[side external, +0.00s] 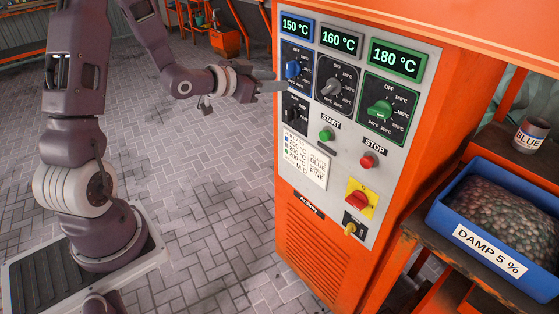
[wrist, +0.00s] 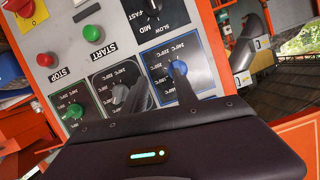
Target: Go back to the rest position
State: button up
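My gripper (side external: 280,82) is in front of the upper left of the orange machine's control panel (side external: 316,220), near the blue knob (side external: 293,69). Its two grey fingers look apart, with nothing seen between them. In the wrist view, which shows the panel upside down, one finger overlaps the blue knob (wrist: 180,67) and the other is near the grey knob (wrist: 119,94). I cannot tell whether a finger touches the blue knob. The displays read 150 °C (side external: 296,27), 160 °C (side external: 341,40) and 180 °C (side external: 398,59).
The panel also carries a green knob (side external: 380,109), a green START button (side external: 326,135), a red STOP button (side external: 367,162) and a red rotary switch (side external: 356,198). The floor left of the machine is clear.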

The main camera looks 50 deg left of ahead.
jog(key=s+d+r+g, duration=0.2)
jog(key=s+d, duration=0.3)
jog(key=s, duration=0.5)
jog(key=s+d+r+n+g, duration=0.1)
jog(key=s+d+g, duration=0.3)
jog(key=s, duration=0.6)
jog(key=s+d+r+g, duration=0.3)
jog(key=s+d, duration=0.4)
jog(key=s, duration=0.3)
jog(key=shift+s+d+n+h, duration=0.2)
jog(key=shift+n+h, duration=0.1)
